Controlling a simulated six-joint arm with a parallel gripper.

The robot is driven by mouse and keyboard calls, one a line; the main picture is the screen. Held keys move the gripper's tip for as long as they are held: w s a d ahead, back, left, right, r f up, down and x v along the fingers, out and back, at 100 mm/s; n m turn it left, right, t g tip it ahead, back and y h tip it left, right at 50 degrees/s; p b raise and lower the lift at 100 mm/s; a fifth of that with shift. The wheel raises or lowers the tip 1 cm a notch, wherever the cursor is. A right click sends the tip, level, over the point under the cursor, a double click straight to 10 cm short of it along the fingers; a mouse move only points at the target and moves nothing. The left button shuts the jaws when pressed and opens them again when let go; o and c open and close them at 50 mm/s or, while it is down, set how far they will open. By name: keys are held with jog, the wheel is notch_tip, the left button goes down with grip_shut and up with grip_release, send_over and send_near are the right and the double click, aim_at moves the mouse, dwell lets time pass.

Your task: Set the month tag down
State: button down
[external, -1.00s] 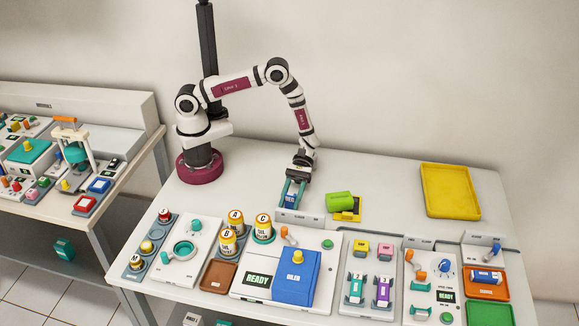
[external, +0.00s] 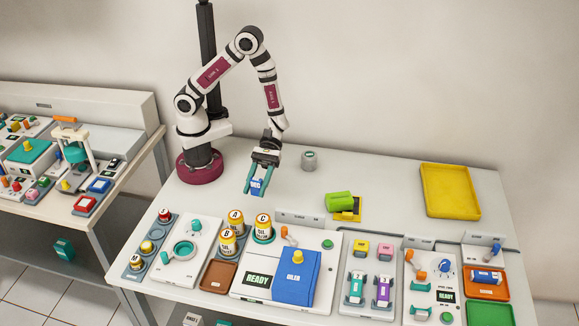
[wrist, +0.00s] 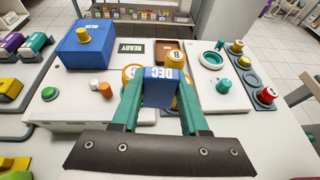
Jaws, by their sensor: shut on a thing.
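The month tag (external: 257,186) is a small blue block with white lettering; in the wrist view the tag (wrist: 161,88) reads "DEC". My gripper (external: 256,181) is shut on it, with its teal fingers on both sides of the tag. In the external view the tag is held behind the row of devices, to the left of a small grey cylinder (external: 308,161). It appears to be above the table (external: 225,192), but I cannot tell how high. In the wrist view my gripper (wrist: 161,90) hides part of the white machine beyond.
Yellow-topped cans A (external: 236,220), B (external: 228,240) and C (external: 264,226) stand in front of the gripper. The machine with the READY display (external: 257,280) and blue box (external: 297,275) is nearby. A green item (external: 339,201) and a yellow tray (external: 450,190) lie to the right. The back table is mostly clear.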

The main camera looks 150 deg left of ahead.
jog(key=w+a+n+t+y, duration=0.3)
jog(key=w+a+n, duration=0.15)
jog(key=a, duration=0.35)
jog(key=n+y, duration=1)
jog(key=y, duration=0.2)
send_over(370, 179)
jog(key=shift+t, duration=0.4)
jog(key=f, duration=0.6)
jog(key=shift+w+d+f, duration=0.2)
jog(key=shift+d, duration=0.15)
jog(key=f, duration=0.4)
jog(key=shift+s+a, duration=0.1)
jog(key=shift+a, duration=0.15)
jog(key=shift+f, duration=0.15)
jog(key=shift+f, duration=0.1)
jog(key=shift+c, duration=2.1)
grip_release()
